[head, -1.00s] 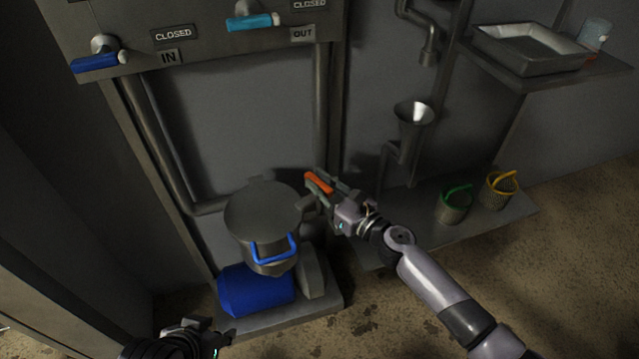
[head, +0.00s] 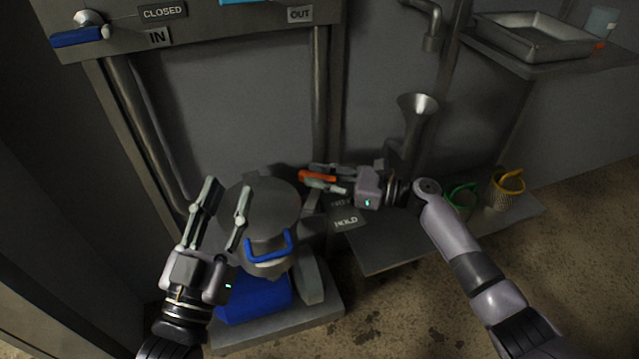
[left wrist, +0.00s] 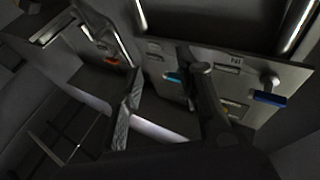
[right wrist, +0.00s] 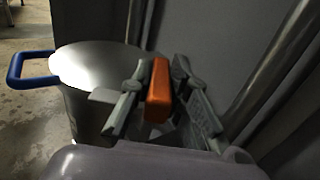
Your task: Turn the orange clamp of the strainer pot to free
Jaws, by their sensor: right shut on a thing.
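The strainer pot (head: 268,262) is a grey metal pot with a flat lid (head: 262,205) and a blue handle (head: 268,247), low in the middle of the head view. Its orange clamp (head: 317,176) is a bar at the pot's right side. My right gripper (head: 322,180) is shut on the clamp, with a finger on each side of it, as the right wrist view shows the orange bar (right wrist: 159,92) between the fingers. My left gripper (head: 226,198) is open and empty, raised in front of the pot's left side in the head view.
HOLD lettering (head: 346,221) shows on a plate right of the pot. A funnel (head: 418,106), green basket (head: 462,198) and yellow basket (head: 507,190) are further right. A tray (head: 535,38) sits on the upper shelf. A blue valve handle (head: 78,38) is upper left. A blue motor (head: 255,297) lies below.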

